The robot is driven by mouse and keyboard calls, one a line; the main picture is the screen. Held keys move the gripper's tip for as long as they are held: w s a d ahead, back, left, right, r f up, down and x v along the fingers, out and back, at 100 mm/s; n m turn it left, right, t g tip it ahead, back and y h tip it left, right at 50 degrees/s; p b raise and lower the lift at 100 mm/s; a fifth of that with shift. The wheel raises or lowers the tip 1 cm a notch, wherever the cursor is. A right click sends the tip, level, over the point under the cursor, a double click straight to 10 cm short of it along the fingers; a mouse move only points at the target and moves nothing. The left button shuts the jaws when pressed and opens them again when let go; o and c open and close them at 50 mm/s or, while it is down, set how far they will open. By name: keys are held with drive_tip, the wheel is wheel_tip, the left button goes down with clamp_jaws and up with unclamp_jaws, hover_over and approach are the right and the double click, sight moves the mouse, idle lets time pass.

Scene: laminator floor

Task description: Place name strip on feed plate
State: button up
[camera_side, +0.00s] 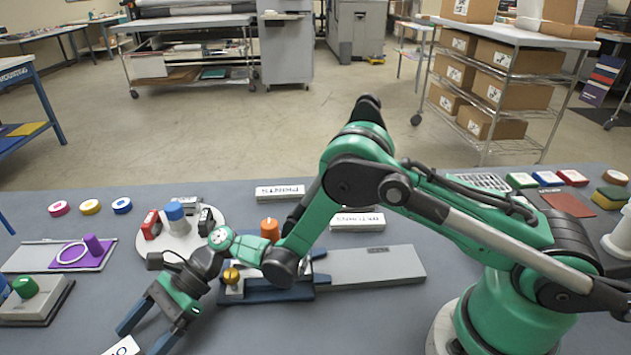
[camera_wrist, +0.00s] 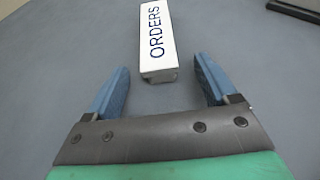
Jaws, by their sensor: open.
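A white name strip reading ORDERS (camera_wrist: 155,40) lies on the grey surface in the wrist view. Its near end appears between the fingertips of my open gripper (camera_wrist: 161,68), with a gap on both sides. In the side view part of that strip (camera_side: 122,346) shows at the bottom edge, by my gripper (camera_side: 141,340); the rest is cut off. A long grey plate (camera_side: 370,265), likely the feed plate, lies mid-table, joined to a dark blue device with an orange knob (camera_side: 270,229) and a brass knob (camera_side: 231,275). My arm hides part of the device.
Two other lettered strips, an upper one (camera_side: 280,193) and a lower one (camera_side: 357,221), lie behind the plate. A round white tray (camera_side: 150,252) with stampers, a purple pad (camera_side: 85,256) and a grey block with a green knob (camera_side: 40,305) stand at left.

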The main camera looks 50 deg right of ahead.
clamp_jaws()
drive_tip(key=shift+r, duration=0.15)
wheel_tip(320, 180, up, 19)
drive_tip(key=d+r+m+t+h, duration=0.3)
drive_tip(key=d+m+t, duration=0.1)
drive_tip(key=d, duration=0.5)
drive_tip(key=w+d+r+m+t+h, duration=0.1)
drive_tip(key=d+r+m+t+h, duration=0.1)
drive_tip(key=d, duration=0.7)
drive_tip(key=d+r+m+t+h, duration=0.3)
drive_tip(key=d+m+t, duration=0.3)
drive_tip(key=d+m, duration=0.2)
drive_tip(key=shift+w+d+r+m+t+h, duration=0.3)
drive_tip(key=shift+d+t+h, duration=0.15)
drive_tip(key=shift+h, duration=0.25)
